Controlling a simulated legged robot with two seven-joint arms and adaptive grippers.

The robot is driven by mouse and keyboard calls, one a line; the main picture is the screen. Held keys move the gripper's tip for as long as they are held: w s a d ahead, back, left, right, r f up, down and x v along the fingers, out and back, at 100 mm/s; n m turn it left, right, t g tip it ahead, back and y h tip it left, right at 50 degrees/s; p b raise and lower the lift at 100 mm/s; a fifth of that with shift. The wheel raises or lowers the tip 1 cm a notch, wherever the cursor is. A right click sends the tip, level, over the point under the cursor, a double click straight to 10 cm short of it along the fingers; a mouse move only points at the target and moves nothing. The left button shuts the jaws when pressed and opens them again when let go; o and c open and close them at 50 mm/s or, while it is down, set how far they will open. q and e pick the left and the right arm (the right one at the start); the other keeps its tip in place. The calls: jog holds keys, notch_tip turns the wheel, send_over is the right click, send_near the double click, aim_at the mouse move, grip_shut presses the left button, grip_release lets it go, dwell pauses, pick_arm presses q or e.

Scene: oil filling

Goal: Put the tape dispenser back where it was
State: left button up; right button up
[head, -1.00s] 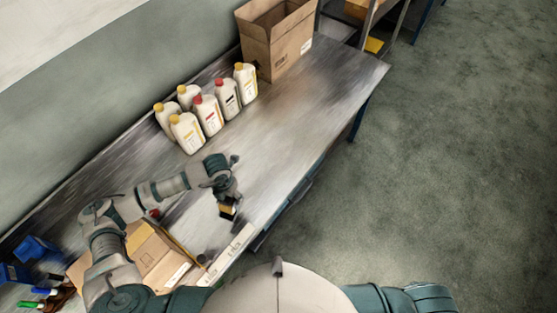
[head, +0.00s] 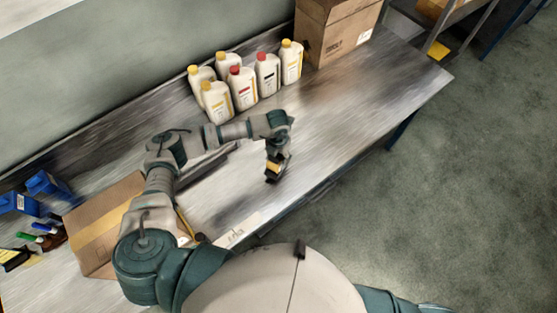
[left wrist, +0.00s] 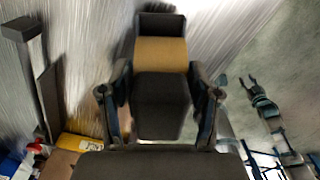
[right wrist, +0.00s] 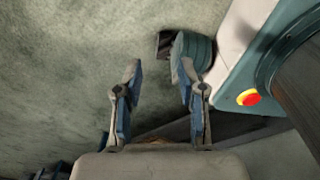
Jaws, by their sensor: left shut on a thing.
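The tape dispenser (head: 272,173), black with a tan-yellow band, hangs in my left gripper (head: 278,158) above the metal workbench (head: 330,125), toward its front edge. In the left wrist view the dispenser (left wrist: 160,55) sits between the fingers of my left gripper (left wrist: 160,100), which are shut on it. That view is blurred. My right gripper (right wrist: 160,72) is open and empty in the right wrist view, with floor behind it. It does not show in the head view.
Several white bottles (head: 243,90) with yellow and red caps stand at the back of the bench. A tall cardboard box (head: 345,35) is beyond them. An open cardboard box (head: 95,225), blue bins (head: 45,185) and markers (head: 44,228) lie at the left. The bench's right part is clear.

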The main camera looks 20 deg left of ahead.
pick_arm(q)
jog(key=shift+w+d, duration=0.2)
jog(key=shift+w, duration=0.3)
jog(key=shift+w+d+f, duration=0.1)
jog(key=f+b, duration=0.1)
jog(key=a+f+b, duration=0.1)
jog(key=f, duration=0.1)
jog(key=shift+f, duration=0.2)
jog(key=shift+a, duration=0.35)
jog(key=shift+c, duration=0.6)
jog(key=o, duration=1.2)
jog(key=shift+d+r, duration=0.1)
jog(key=shift+d, duration=0.45)
jog(key=shift+r, duration=0.1)
jog(key=shift+d+r, duration=0.1)
jog(key=shift+r, duration=0.25)
jog(key=r, duration=0.3)
jog(key=r+b, duration=0.1)
jog(key=r, duration=0.6)
jog(key=shift+a+r+b, duration=0.25)
jog(key=shift+a+b, duration=0.15)
jog(key=shift+r, duration=0.2)
jog(key=shift+d+r, duration=0.1)
jog(key=shift+d, duration=0.1)
jog(key=shift+a, duration=0.1)
pick_arm(e)
jog(key=f, duration=0.4)
jog(key=shift+d+f, duration=0.15)
jog(key=shift+d, duration=0.1)
